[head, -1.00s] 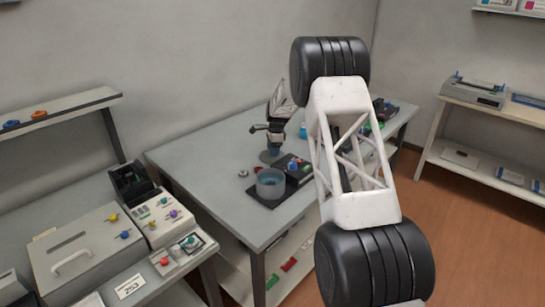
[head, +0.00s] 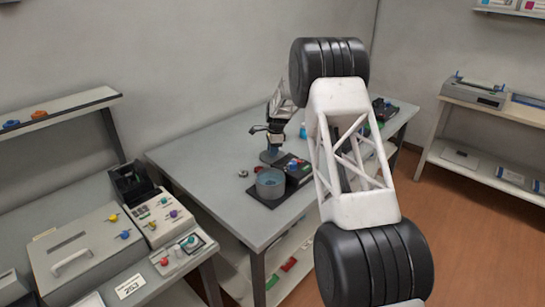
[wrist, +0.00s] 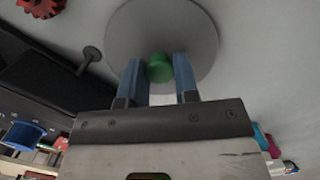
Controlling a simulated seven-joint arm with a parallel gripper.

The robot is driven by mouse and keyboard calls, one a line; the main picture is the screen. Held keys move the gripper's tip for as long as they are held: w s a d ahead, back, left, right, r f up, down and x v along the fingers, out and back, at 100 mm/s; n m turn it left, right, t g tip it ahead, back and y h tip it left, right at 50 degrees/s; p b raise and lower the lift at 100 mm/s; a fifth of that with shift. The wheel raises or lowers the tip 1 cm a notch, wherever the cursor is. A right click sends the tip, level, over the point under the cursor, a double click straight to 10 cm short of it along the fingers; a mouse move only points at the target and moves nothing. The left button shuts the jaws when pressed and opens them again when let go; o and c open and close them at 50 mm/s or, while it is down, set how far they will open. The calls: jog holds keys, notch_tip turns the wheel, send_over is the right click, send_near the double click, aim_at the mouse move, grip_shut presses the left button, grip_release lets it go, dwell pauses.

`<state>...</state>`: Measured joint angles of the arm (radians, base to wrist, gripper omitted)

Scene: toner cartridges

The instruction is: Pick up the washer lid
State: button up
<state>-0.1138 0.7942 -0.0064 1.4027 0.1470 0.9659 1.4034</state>
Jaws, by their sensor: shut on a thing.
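The washer lid is a grey round disc with a green knob, and in the wrist view the lid (wrist: 200,22) fills the top middle. My gripper (wrist: 160,72) has its two blue fingers on either side of the green knob (wrist: 160,66), shut on it. In the head view my gripper (head: 270,140) is over the table with the lid (head: 270,156) below it. The lid is behind the open grey washer tub (head: 270,190), apart from it. Whether the lid clears the table is too small to tell.
The tub stands on a dark base beside a dark control box (head: 298,170) on the grey table (head: 205,155). A small metal part (head: 243,173) lies left of it. The table's left part is clear. A red gear (wrist: 42,7) and blue spool (wrist: 22,133) show in the wrist view.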

jog(key=shift+r, duration=0.1)
jog(key=shift+r, duration=4.9)
jog(key=shift+s, duration=0.1)
jog(key=shift+s+a+r+n+g, duration=0.1)
jog(key=shift+s+a+r+n, duration=0.45)
jog(key=shift+s, duration=3.45)
jog(key=shift+s+r+n+g, duration=0.1)
jog(key=shift+s+r+n, duration=0.95)
jog(key=shift+s, duration=3)
jog(key=shift+s+a+r+n+g, duration=0.1)
jog(key=shift+s+a+r+n, duration=0.45)
jog(key=shift+s, duration=3.45)
jog(key=shift+d+r, duration=0.25)
jog(key=shift+f, duration=0.2)
